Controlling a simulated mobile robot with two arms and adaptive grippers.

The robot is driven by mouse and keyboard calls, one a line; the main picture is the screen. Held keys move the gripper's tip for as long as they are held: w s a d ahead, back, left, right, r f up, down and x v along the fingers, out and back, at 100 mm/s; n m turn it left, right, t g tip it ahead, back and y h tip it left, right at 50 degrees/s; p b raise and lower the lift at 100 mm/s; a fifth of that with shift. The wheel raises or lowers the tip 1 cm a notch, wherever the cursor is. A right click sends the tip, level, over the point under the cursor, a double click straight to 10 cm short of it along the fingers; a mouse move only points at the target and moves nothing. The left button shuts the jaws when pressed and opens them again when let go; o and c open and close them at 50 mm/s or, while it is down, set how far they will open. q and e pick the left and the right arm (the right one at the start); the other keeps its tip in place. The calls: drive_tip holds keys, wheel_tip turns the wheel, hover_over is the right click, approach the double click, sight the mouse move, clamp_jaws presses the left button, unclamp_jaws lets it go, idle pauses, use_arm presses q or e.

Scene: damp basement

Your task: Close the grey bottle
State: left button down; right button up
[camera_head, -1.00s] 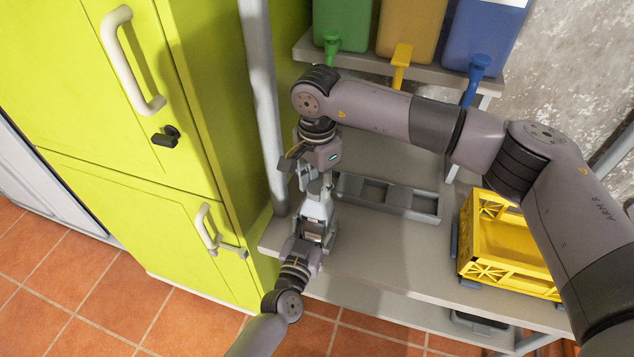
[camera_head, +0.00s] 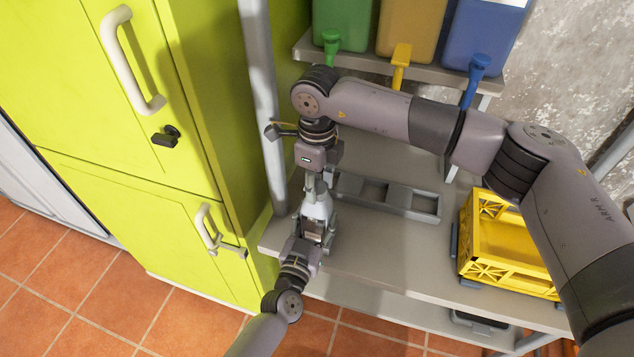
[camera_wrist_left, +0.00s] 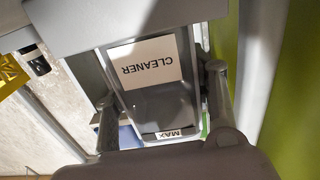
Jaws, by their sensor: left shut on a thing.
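The grey bottle (camera_head: 318,212) stands upright over the grey shelf. In the left wrist view the bottle (camera_wrist_left: 160,105) shows a "CLEANER" label and a "MAX" mark. My left gripper (camera_head: 311,247) comes in from below and is shut on the bottle's body; in the left wrist view its two fingers (camera_wrist_left: 163,108) lie on either side of the bottle. My right gripper (camera_head: 314,182) points down, right at the bottle's top. Its fingers look close together, but their gap is too small to judge. The bottle's mouth and any cap are hidden by the right gripper.
A grey tray with compartments (camera_head: 427,213) lies behind the bottle. A yellow crate (camera_head: 510,284) stands to the right on the shelf. Green, yellow and blue containers with taps stand on the upper shelf. A lime-green cabinet (camera_head: 110,200) and grey post (camera_head: 262,100) bound the left side.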

drive_tip(key=o, duration=0.4)
drive_tip(key=shift+r, duration=0.1)
drive_tip(key=shift+r, duration=2.15)
drive_tip(key=shift+o, duration=0.2)
drive_tip(key=n, duration=0.2)
drive_tip(key=r+n, duration=0.1)
drive_tip(key=n, duration=0.3)
drive_tip(key=r+n, duration=0.1)
drive_tip(key=n, duration=0.3)
drive_tip(key=r+n, duration=0.1)
drive_tip(key=n, duration=0.4)
drive_tip(key=shift+r, duration=0.25)
